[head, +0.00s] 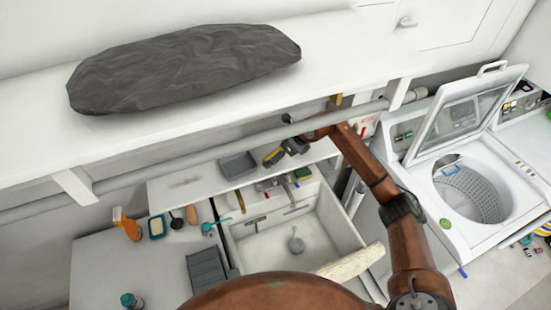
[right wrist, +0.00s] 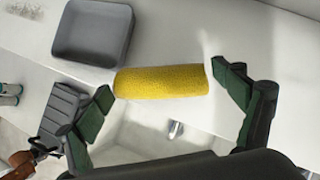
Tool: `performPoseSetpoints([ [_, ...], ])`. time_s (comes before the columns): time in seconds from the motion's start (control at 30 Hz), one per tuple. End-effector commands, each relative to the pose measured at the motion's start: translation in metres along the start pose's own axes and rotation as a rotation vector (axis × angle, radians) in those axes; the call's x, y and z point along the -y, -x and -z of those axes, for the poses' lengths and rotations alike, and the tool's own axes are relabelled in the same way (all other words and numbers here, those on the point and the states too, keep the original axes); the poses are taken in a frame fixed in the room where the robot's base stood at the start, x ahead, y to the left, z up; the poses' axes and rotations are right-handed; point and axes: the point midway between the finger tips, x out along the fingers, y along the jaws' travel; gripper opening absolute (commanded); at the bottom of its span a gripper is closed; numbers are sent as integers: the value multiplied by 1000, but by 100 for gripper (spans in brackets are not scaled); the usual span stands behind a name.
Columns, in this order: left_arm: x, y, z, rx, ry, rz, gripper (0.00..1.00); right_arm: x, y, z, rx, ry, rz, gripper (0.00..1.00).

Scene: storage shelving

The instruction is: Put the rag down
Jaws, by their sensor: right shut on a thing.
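The rag (right wrist: 160,82) is a yellow, rough-textured roll, seen in the right wrist view between the two green-padded fingers of my right gripper (right wrist: 168,96). My right gripper (head: 277,155) is shut on it. In the head view the rag's yellow end (head: 270,158) shows at the gripper, over the white ledge (head: 185,189) behind the sink. I cannot tell whether the rag touches the ledge. What looks like my left gripper (right wrist: 40,148) shows small and dark at the lower left of the right wrist view; its jaws are unclear.
A grey tray (head: 238,165) is on the ledge, left of my right gripper. The sink (head: 258,249) is below, with a dish rack (head: 207,272) to its left. A shelf (head: 335,40) with a dark bundle (head: 185,66) overhangs. An open washer (head: 440,185) stands right.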

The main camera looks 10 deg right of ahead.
Motion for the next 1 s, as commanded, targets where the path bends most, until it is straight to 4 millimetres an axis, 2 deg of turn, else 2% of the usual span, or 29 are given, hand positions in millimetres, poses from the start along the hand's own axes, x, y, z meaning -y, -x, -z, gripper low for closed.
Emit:
performPoseSetpoints([
  [0.03, 0, -7, 0, -1, 0, 0, 100, -3, -19, 16, -17, -9, -10, 61],
  [0.07, 0, -8, -1, 0, 0, 0, 100, -3, -22, 18, -17, -8, -8, 61],
  [0.17, 0, -9, 1, -2, 0, 0, 100, -2, -24, 18, -15, -5, -6, 61],
  [0.3, 1, -8, 14, -18, -2, 1, 100, -1, -23, 19, -17, -6, -5, 61],
  [0.33, 1, -8, 16, -20, -3, 1, 100, -1, -23, 19, -17, -6, -5, 89],
  [0.5, 0, -7, 11, -16, -1, 1, 100, -2, -22, 18, -15, -5, -5, 100],
  [0.83, 0, -8, 7, -10, 0, 0, 100, -2, -20, 17, -13, -2, -5, 100],
  [1.0, 0, -14, 5, -8, 0, 0, 100, 0, -1, 17, -12, -1, -1, 100],
])
